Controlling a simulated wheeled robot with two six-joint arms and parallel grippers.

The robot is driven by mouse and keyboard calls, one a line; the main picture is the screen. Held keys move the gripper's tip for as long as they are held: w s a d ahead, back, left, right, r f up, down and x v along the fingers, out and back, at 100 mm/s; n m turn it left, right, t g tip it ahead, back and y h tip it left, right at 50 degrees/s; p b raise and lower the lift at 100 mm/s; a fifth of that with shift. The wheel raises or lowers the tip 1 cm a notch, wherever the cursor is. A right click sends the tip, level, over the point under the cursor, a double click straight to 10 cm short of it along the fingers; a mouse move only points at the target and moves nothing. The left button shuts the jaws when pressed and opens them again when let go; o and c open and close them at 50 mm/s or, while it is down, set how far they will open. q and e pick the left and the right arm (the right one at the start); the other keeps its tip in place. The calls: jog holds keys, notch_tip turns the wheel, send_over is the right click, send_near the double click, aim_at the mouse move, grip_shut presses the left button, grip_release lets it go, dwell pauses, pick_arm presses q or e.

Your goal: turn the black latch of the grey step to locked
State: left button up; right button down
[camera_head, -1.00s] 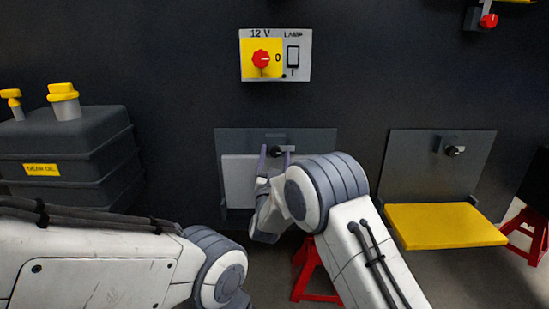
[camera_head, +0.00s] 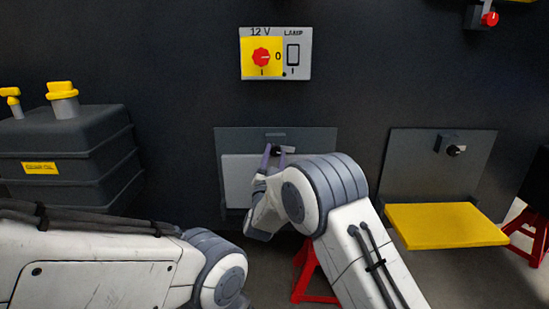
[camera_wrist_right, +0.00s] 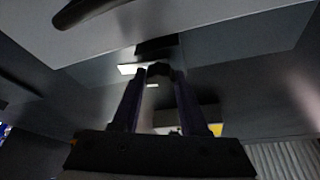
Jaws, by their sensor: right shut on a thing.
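The grey step (camera_head: 237,182) stands folded up against its dark back plate (camera_head: 228,140) in the middle of the head view. Its black latch (camera_head: 277,150) sits on the plate above the step's top edge, with a light lever part pointing right. My right gripper (camera_head: 273,154) is at the latch, its purple fingers shut on it. In the right wrist view the black latch (camera_wrist_right: 159,70) shows between the fingertips (camera_wrist_right: 159,78). My right wrist hides the step's right part. My left arm shows at lower left, but its gripper is out of view.
A second step with a yellow tread (camera_head: 445,224) is folded down at right, with its own black latch (camera_head: 456,150). A switch panel (camera_head: 275,53) is above. A dark tank (camera_head: 65,155) stands at left. A red stand (camera_head: 312,278) is below.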

jog(key=m+g+h+b, duration=0.1)
jog(key=m+h, duration=0.1)
jog(key=m, duration=0.2)
jog(key=shift+a+m+b, duration=0.1)
jog(key=shift+m+b, duration=0.2)
jog(key=shift+m, duration=0.1)
jog(key=m+g, duration=0.1)
jog(key=m, duration=0.1)
jog(key=m+g+h+b, duration=0.1)
jog(key=m, duration=0.1)
jog(key=shift+h, duration=0.3)
jog(key=m+g, duration=0.1)
jog(key=m, duration=0.4)
jog(key=shift+a+r+g, duration=0.1)
jog(key=shift+r+g, duration=0.1)
jog(key=shift+g, duration=0.2)
jog(key=m+g, duration=0.1)
jog(key=m, duration=0.3)
jog(key=shift+g+y, duration=0.3)
jog(key=shift+y, duration=0.1)
jog(key=shift+c, duration=2.2)
grip_release()
jog(key=shift+r, duration=0.1)
